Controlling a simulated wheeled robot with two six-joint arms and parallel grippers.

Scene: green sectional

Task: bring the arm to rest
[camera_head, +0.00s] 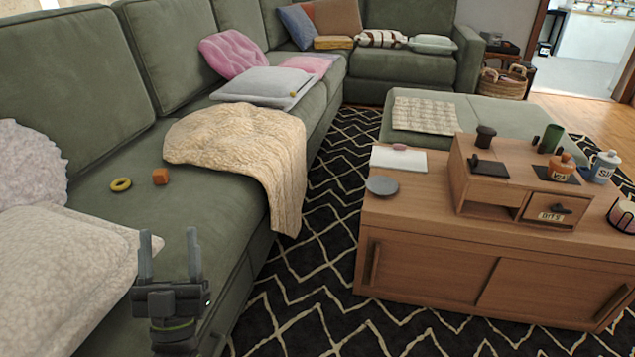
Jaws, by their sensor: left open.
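My left gripper (169,257) rises from the bottom of the view, in front of the green sofa's near seat. Its two grey fingers point up and stand apart, with nothing between them. The rest of the left arm is mostly below the frame. My right gripper is not in this view.
A wooden table (425,265) holding a small drawer unit stands right. Patterned rug (310,290) lies between them.

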